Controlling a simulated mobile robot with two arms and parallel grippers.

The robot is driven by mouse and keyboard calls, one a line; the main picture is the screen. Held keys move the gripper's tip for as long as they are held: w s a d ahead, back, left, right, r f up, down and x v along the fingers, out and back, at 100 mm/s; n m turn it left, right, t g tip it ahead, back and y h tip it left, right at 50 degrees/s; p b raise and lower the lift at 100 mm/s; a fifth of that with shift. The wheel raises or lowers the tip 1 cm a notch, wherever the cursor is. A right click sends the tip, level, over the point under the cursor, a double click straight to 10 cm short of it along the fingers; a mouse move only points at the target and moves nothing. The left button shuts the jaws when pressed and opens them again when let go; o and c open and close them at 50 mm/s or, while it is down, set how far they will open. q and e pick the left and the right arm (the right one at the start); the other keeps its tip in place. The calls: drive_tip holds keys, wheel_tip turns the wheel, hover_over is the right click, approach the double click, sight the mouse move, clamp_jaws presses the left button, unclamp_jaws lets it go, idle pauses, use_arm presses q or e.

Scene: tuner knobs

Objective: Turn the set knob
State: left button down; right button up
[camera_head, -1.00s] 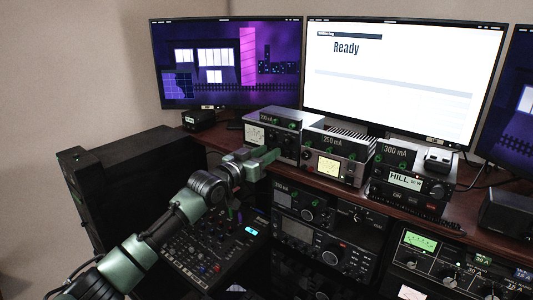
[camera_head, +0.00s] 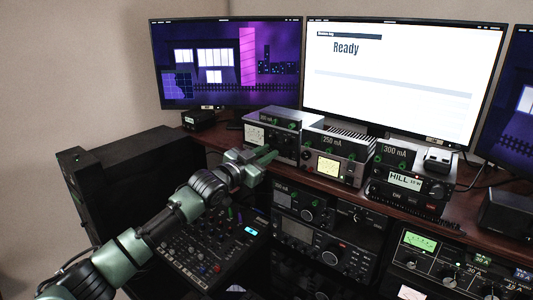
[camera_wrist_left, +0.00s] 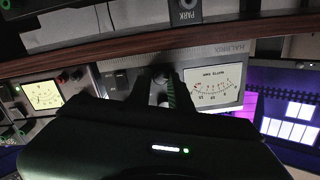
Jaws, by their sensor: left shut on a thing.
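The left tuner box (camera_head: 285,121) stands on the desk shelf, with a pale meter on its front; its label is too small to read surely. My left gripper (camera_head: 266,158) is at the lower front of this box in the head view. In the left wrist view my gripper's dark fingers (camera_wrist_left: 161,88) are shut around a small knob (camera_wrist_left: 163,99) beside the meter (camera_wrist_left: 214,86). The fingers and wrist hide most of the knob and its pointer. My right gripper is not in view.
A 250 mA tuner (camera_head: 341,154) and a 300 mA tuner (camera_head: 411,184) stand to the right on the wooden shelf (camera_head: 216,142). A mixer (camera_head: 222,243) lies below my left arm. The monitor (camera_head: 395,75) reads "Ready".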

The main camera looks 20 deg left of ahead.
use_arm(q)
drive_tip(key=shift+m+p, duration=0.45)
drive_tip(key=shift+m, duration=1.05)
drive_tip(key=c, duration=1.3)
unclamp_jaws()
drive_tip(key=b+v, duration=0.2)
drive_tip(key=v, duration=0.5)
drive_tip(key=shift+s+a, duration=0.1)
drive_tip(key=shift+s, duration=0.3)
